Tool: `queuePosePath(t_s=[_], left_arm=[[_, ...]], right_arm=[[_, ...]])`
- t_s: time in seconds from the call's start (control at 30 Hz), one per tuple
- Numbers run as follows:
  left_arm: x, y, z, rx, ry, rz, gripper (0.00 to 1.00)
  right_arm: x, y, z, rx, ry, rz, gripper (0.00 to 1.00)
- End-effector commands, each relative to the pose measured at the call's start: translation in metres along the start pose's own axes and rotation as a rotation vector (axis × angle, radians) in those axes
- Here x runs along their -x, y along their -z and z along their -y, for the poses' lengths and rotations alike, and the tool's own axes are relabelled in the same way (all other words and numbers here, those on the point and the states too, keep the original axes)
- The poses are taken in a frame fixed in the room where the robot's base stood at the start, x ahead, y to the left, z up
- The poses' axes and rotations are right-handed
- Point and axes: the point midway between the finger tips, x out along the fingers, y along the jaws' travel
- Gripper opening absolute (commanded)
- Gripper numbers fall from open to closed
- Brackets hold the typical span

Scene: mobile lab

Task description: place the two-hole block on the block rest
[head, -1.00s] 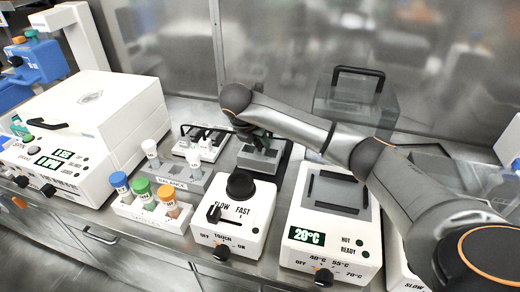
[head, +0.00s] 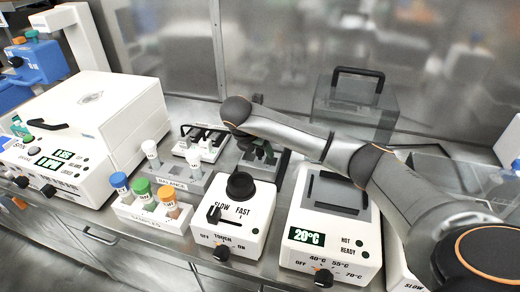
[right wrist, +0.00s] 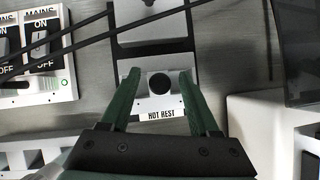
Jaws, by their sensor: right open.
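My right gripper (head: 262,150) is over the grey rest at the back middle of the bench in the head view. In the right wrist view, its green fingers (right wrist: 159,78) are apart, one on each side of a light grey piece with a round dark spot (right wrist: 160,87). I cannot tell whether that spot is a hole or a knob. A label reading HOT REST (right wrist: 161,114) marks the block rest just below it. The two-hole block cannot be told apart surely from the rest, as my arm and gripper hide much of it. My left gripper is not in view.
A white heater (head: 325,225) showing 20°C stands to the right, and a SLOW/FAST mixer (head: 232,222) in front. A clear grey box (head: 352,105) stands behind.

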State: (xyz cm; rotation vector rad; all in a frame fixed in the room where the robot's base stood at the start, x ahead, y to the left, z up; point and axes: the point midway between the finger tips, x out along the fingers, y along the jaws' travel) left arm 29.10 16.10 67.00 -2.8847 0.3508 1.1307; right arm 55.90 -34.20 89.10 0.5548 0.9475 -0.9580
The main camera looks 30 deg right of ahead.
Motion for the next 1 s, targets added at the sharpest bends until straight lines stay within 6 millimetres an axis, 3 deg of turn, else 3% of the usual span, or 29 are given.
queuePosePath(t_s=[0.17,0.53,0.7,1.0], left_arm=[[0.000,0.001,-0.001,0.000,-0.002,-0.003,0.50],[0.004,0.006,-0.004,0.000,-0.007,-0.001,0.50],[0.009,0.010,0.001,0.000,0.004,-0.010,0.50],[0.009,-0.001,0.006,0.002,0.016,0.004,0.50]], right_arm=[[0.026,-0.001,-0.001,-0.001,-0.006,0.002,0.62],[0.105,-0.003,-0.001,0.000,-0.004,0.004,0.62],[0.117,-0.002,0.000,0.000,-0.001,0.002,0.62],[0.117,0.000,0.000,-0.001,0.000,0.000,0.62]])
